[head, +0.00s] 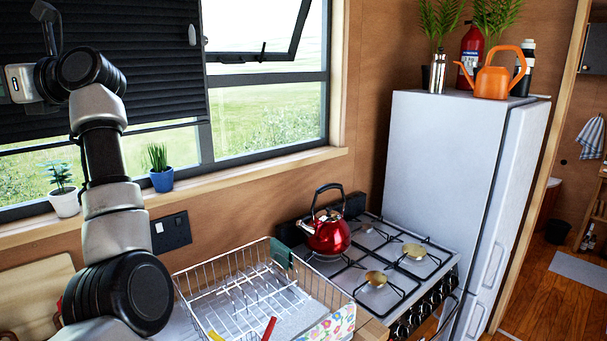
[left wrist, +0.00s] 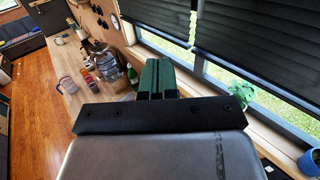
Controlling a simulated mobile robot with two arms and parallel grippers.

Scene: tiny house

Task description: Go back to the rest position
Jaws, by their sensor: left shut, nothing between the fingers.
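My left arm (head: 112,200) rises along the left side of the head view and bends at the top left. Its gripper lies outside that view or cannot be made out there. In the left wrist view my left gripper (left wrist: 155,76) shows its two dark green fingers side by side, shut and empty. It is raised above the level of the counter and the window sill, touching nothing that I can see. My right gripper is in neither view.
A wire dish rack (head: 245,285) stands beside my left arm, with a red kettle (head: 328,234) on the stove (head: 385,262) further right. Potted plants (head: 160,170) line the sill. A wooden counter (left wrist: 72,92) holds jars and bottles. Open floor (left wrist: 32,110) lies left of it.

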